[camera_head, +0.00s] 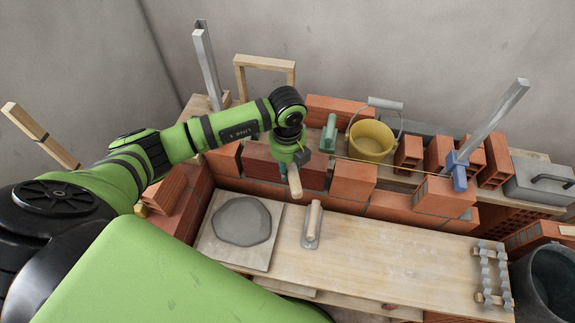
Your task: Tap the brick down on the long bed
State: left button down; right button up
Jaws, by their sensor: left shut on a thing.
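My left gripper (290,157) comes in from the left and is shut on a tool with a pale wooden handle (294,182). The handle points down towards the front of the low brick wall; the rest of the tool is hidden by the gripper. A dark red brick (257,163) lies on the wall at and behind the gripper, and its middle is partly hidden. I cannot tell whether the handle touches it. A lighter orange brick (353,181) stands to its right on the same wall. The mortar bed under the bricks is hard to make out. My right gripper is not in view.
A mortar heap (243,221) on a square board and a float (312,224) lie on the wooden table (390,260). A yellow bucket (370,141) stands behind the wall. A string runs to a blue block (457,172). Metal posts (206,65) rise at both ends.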

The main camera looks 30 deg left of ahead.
pick_arm(q)
jog(key=shift+r, duration=0.15)
dwell(0.3)
dwell(0.9)
dwell(1.4)
jog(key=shift+b, duration=0.3)
